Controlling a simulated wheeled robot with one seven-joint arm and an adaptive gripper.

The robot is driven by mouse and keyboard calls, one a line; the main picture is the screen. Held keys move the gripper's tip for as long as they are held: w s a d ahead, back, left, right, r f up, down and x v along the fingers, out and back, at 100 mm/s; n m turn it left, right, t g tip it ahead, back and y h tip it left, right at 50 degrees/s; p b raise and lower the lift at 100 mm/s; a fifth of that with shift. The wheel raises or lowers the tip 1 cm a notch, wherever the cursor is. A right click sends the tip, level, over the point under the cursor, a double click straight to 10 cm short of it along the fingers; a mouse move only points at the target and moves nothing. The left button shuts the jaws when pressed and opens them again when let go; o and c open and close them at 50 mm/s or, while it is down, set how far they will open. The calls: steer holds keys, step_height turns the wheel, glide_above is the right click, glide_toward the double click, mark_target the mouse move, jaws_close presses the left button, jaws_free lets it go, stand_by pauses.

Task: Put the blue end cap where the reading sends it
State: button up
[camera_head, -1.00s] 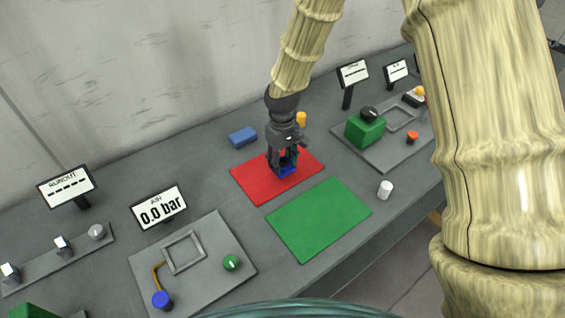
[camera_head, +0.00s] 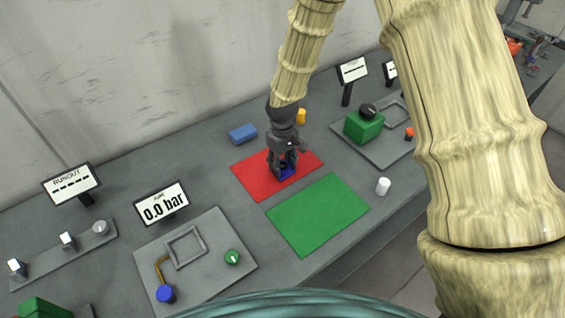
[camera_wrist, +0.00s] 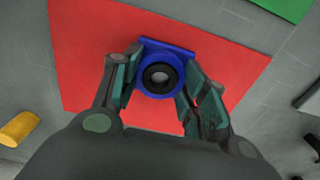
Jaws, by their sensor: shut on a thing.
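The blue end cap (camera_wrist: 145,86) is a ring with a dark centre hole and a straight flat edge. It is at the red mat (camera_head: 247,178), between the fingers of my gripper (camera_wrist: 160,88). My gripper (camera_head: 285,168) points down over the mat and is shut on the cap, with one finger on each side. In the head view the cap (camera_head: 286,172) shows low between the fingers, partly hidden by them. I cannot tell whether it touches the mat. The display labelled AIR (camera_head: 162,205) reads 0.0 bar.
A green mat (camera_head: 318,215) lies in front of the red one. A white cylinder (camera_head: 383,186), a blue block (camera_head: 243,133) and a yellow cylinder (camera_head: 301,116) stand nearby. A plate with a square frame and knobs (camera_head: 215,270) is at front left; the RUNOUT display (camera_head: 71,184) shows dashes.

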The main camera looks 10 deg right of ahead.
steer(key=o, duration=1.2)
steer(key=shift+o, duration=0.2)
step_height(320, 180, up, 12)
steer(key=b, duration=0.3)
steer(key=shift+b, duration=0.35)
steer(key=shift+r, duration=0.1)
